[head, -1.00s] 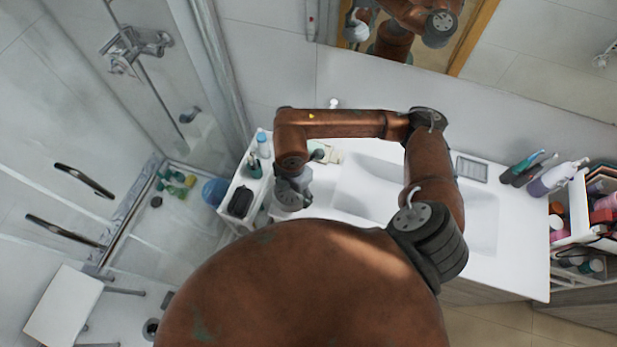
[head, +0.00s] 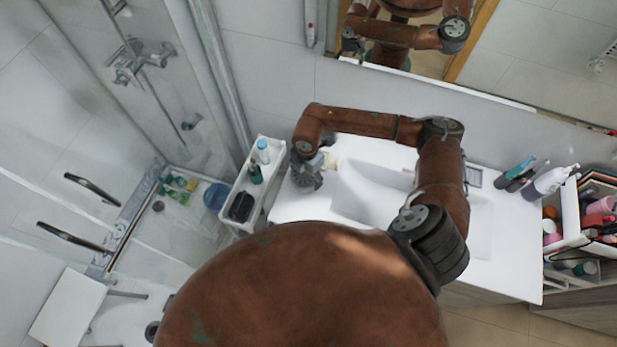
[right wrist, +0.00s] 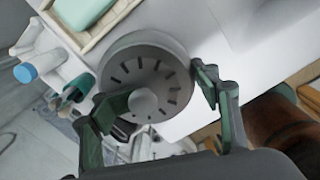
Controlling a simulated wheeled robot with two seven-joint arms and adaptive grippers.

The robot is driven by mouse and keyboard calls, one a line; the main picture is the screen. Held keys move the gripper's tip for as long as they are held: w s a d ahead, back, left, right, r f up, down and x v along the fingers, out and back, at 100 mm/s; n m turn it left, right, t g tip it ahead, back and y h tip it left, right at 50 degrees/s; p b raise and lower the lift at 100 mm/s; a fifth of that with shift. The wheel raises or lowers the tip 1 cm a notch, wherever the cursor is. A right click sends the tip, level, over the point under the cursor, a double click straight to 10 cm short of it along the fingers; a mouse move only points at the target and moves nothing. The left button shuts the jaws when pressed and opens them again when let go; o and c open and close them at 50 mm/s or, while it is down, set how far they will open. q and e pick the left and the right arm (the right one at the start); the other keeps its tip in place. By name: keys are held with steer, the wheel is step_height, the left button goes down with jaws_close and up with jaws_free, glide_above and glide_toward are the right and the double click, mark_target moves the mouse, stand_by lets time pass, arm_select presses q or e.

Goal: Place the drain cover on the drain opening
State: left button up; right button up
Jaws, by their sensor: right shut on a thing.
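The drain cover (right wrist: 147,75) is a round grey disc with radial slots and a knob in the middle. In the right wrist view it sits between the two fingers of my right gripper (right wrist: 160,100), which is shut on it. In the head view my right gripper (head: 306,175) is over the left end of the white washbasin counter, and the cover is hard to make out there. My left gripper is not in view.
A white cart (head: 240,222) with bottles stands left of the counter. A soap dish (right wrist: 110,22) with green soap is close to the cover. The washbasin (head: 385,190) lies right of the gripper. Toiletries and an organizer (head: 572,205) stand at the right. Glass shower panels are at the left.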

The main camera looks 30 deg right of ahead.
mark_target(309, 179)
steer(key=shift+w+d+f, duration=0.25)
steer(key=shift+w+f, duration=0.05)
steer(key=shift+f, duration=0.25)
steer(key=f, duration=0.1)
steer(key=f+p, duration=0.1)
steer(key=f, duration=0.1)
steer(key=shift+w+d, duration=0.15)
steer(key=shift+d, duration=0.15)
steer(key=shift+c, duration=1)
steer(key=shift+s+f, duration=0.3)
steer(key=shift+f, duration=0.15)
steer(key=shift+c, duration=0.8)
steer(key=o, duration=1.3)
steer(key=shift+f, duration=0.1)
steer(key=o, duration=0.3)
steer(key=shift+w+d, duration=0.1)
steer(key=shift+w, duration=0.25)
steer(key=shift+o, duration=1)
steer(key=shift+r, duration=0.2)
